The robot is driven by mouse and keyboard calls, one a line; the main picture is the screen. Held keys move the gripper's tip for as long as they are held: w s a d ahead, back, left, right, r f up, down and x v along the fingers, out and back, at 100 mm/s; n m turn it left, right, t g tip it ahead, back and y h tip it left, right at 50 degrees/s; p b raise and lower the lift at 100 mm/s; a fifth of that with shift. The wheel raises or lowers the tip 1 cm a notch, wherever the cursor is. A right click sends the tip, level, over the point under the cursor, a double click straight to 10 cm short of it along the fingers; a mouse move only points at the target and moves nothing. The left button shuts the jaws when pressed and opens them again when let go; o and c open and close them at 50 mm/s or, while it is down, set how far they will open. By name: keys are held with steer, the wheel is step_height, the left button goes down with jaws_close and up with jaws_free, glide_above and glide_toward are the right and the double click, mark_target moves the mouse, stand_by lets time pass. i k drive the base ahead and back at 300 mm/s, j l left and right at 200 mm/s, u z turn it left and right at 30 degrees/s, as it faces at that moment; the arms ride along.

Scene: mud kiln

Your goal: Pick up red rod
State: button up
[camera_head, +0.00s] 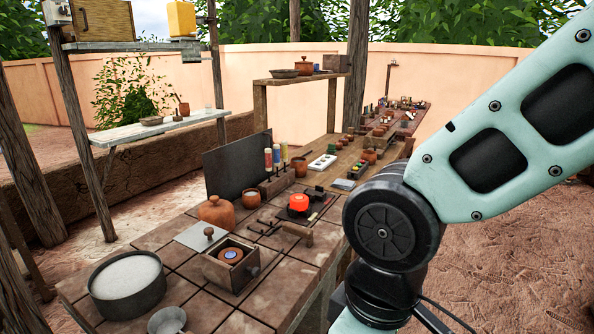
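No rod can be told for certain as red at this size. Several slim upright coloured tubes (276,157) stand in a small dark wooden holder (274,183) at mid-table, in front of a dark upright panel (237,168). Their colours are small and hard to tell apart. A bright red-orange block (299,203) sits on a dark base right of the holder; it looks short, not rod-like. My arm fills the right side of the view. My gripper is not in view, so its state is hidden.
The tiled table (206,312) holds a pot of white material (127,283), a clay jar (216,211), a wooden box (231,263) and a wooden-handled tool (298,234). A raised shelf (292,78) stands behind. Small items crowd the far end. Open ground lies at right.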

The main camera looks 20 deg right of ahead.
mark_target(269, 151)
steer(key=u, duration=0.4)
steer(key=i+l+u, duration=0.25)
steer(key=l+u, duration=0.15)
steer(key=i+l+u, duration=0.2)
steer(key=l+u, duration=0.2)
